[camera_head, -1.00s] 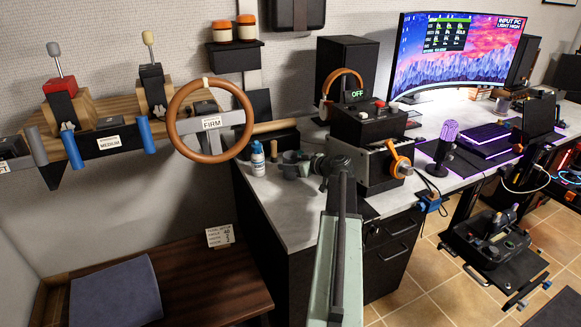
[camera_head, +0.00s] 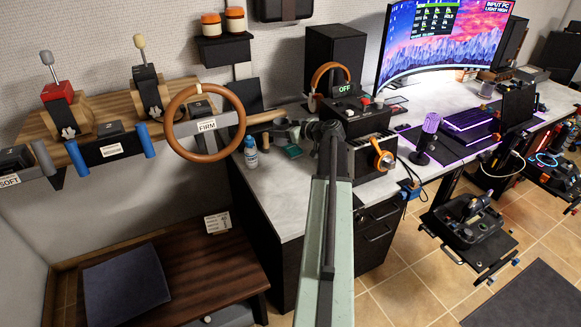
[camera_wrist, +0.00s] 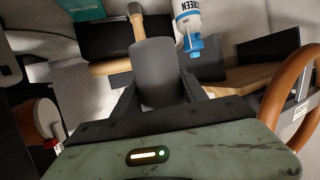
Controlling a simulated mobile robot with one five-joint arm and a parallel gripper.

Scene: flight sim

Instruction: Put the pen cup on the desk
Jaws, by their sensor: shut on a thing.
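The pen cup, a plain dark grey cylinder (camera_wrist: 157,64), sits between the two black fingers of my gripper (camera_wrist: 160,82) in the wrist view. My gripper is shut on it. In the head view my arm reaches over the near left part of the light grey desk (camera_head: 268,200), and its dark wrist hides much of the gripper. The cup is hard to make out there. I cannot tell whether its base touches the desk top.
A white and blue spray bottle (camera_head: 251,152) and a teal block (camera_head: 293,151) are on the desk near my wrist. A steering wheel (camera_head: 205,158) juts out at the left. A black control box (camera_head: 353,115) stands at the right. The desk's front left corner is clear.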

